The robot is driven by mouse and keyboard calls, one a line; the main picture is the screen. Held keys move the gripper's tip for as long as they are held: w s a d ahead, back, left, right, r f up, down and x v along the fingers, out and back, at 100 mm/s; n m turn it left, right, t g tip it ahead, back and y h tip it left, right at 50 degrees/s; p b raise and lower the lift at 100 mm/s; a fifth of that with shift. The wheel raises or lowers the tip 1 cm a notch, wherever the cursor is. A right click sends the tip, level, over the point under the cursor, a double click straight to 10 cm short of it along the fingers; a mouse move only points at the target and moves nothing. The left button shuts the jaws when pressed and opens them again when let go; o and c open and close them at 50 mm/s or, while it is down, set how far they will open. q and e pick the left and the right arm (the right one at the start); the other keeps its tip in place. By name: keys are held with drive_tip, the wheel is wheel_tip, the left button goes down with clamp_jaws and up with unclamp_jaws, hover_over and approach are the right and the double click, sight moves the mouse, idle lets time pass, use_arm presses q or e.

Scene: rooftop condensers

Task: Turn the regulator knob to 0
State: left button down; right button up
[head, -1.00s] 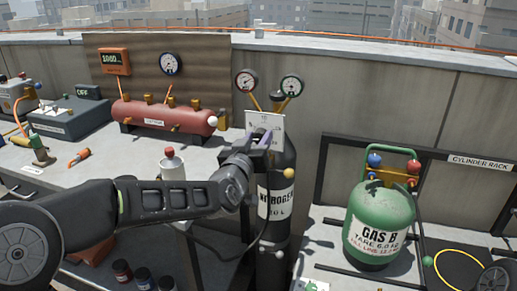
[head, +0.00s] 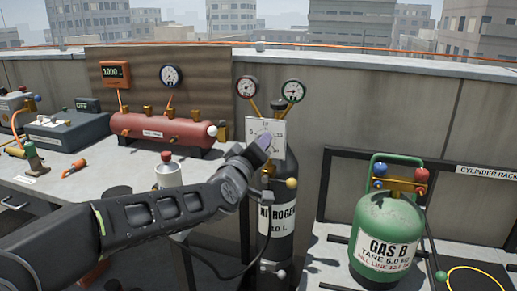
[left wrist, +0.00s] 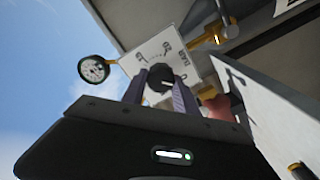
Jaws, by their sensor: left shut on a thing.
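The regulator's white dial plate (head: 279,141) stands at the top of the black nitrogen cylinder (head: 277,217), below two round gauges (head: 247,87) (head: 293,91). My left gripper (head: 263,143) is at the front of this plate and covers part of it in the head view. In the left wrist view the dark round knob (left wrist: 159,76) sits between the two fingers of my left gripper (left wrist: 160,92), which are shut on it. The dial plate (left wrist: 150,58) shows behind the knob with printed marks, seen tilted. I cannot read the knob's setting. My right gripper is not in view.
A red manifold tank (head: 165,131) and a white bottle with a red cap (head: 168,172) stand on the bench at left. The green GAS B cylinder (head: 387,230) stands at right by the rack. A dark hose hangs beside the nitrogen cylinder.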

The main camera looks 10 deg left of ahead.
use_arm(q)
drive_tip(key=c, duration=0.9)
unclamp_jaws()
drive_tip(key=shift+c, duration=0.2)
drive_tip(key=shift+s, duration=0.1)
drive_tip(key=s, duration=0.7)
drive_tip(key=shift+s+a, duration=0.25)
drive_tip(key=shift+s, duration=0.05)
